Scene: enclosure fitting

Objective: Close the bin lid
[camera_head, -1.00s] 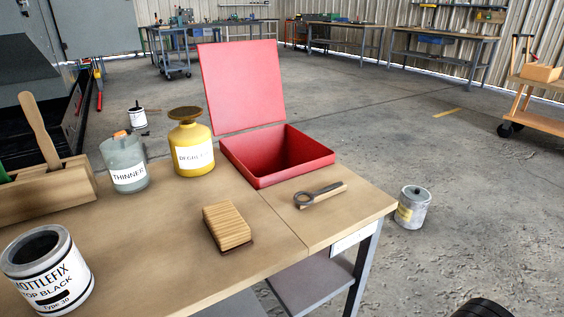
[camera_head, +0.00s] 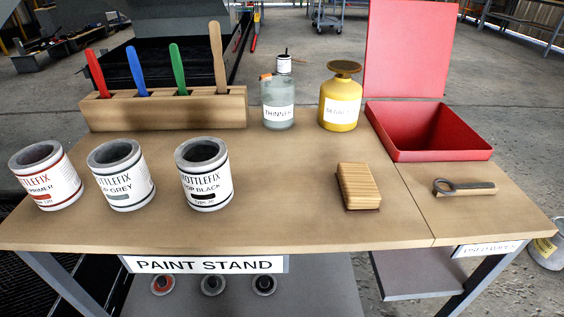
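The red bin (camera_head: 440,155) stands at the right part of the table, open and, as far as I see, empty. Its red lid (camera_head: 408,50) stands upright behind the opening, leaning slightly back. Neither of my grippers shows in the head view.
On the table (camera_head: 280,215) are a wooden brush (camera_head: 358,186), an opener tool (camera_head: 464,187), a yellow degreaser bottle (camera_head: 340,104), a thinner jar (camera_head: 278,104), a wooden rack (camera_head: 165,108) with coloured handles and three paint cans (camera_head: 205,175). A can (camera_head: 547,247) stands on the floor at right.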

